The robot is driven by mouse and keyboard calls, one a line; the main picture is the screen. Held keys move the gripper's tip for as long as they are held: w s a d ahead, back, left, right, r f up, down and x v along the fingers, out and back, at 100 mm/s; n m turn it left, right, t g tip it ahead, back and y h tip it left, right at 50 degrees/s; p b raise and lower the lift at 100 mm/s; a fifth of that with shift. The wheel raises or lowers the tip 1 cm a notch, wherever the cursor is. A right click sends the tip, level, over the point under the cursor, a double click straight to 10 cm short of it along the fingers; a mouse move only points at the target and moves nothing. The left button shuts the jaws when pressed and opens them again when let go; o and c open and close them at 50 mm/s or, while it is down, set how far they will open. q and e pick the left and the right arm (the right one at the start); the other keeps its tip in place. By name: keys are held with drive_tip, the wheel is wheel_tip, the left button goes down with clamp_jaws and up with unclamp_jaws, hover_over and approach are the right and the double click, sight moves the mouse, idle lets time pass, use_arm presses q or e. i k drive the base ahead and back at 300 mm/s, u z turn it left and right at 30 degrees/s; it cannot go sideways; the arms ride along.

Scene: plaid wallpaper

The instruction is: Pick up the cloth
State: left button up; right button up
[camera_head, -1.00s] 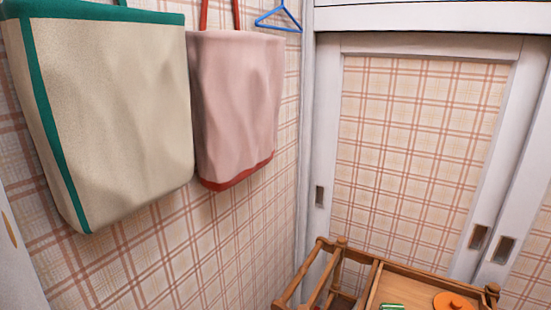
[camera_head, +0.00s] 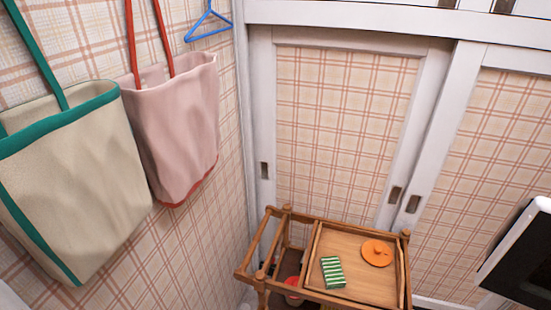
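A small green and white striped cloth (camera_head: 333,272) lies folded on the wooden top of a cart (camera_head: 312,240). It sits left of an orange round object (camera_head: 377,253) with a knob on top. Neither of my grippers shows in this view.
A beige bag with green trim (camera_head: 75,185) and a pink bag with red trim (camera_head: 175,130) hang on the left wall. A blue hanger (camera_head: 208,27) hangs near the corner. Sliding doors (camera_head: 345,130) stand behind the cart. A white-framed dark object (camera_head: 520,255) is at the right edge.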

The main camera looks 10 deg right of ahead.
sight(333, 277)
drive_tip(key=z, duration=1)
